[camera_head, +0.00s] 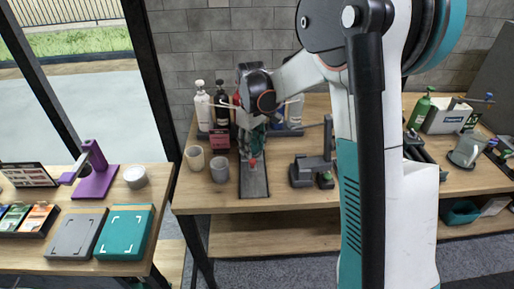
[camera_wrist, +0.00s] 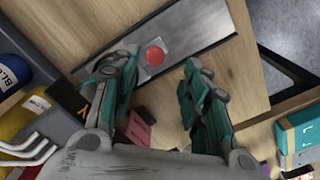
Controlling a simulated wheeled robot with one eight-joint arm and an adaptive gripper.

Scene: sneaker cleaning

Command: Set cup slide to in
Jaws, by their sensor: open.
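What looks like the cup slide is a long flat metal plate (camera_wrist: 200,38) with a round red knob (camera_wrist: 155,55) on a small grey block. In the head view the slide's dark plate (camera_head: 253,186) runs toward the front edge of the wooden table, with the red knob (camera_head: 252,162) near its far end. My gripper (camera_wrist: 158,62) is open, with its teal fingers on either side of the knob in the wrist view. I cannot tell whether a finger touches it. In the head view my gripper (camera_head: 255,150) is above the slide's far part, hiding what lies behind.
Two grey cups (camera_head: 195,158) (camera_head: 219,169) stand just left of the slide. Bottles (camera_head: 203,105) stand behind. A dark device (camera_head: 313,170) with a green button is to the right. A pink-labelled block (camera_wrist: 140,126) is close to my fingers in the wrist view.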

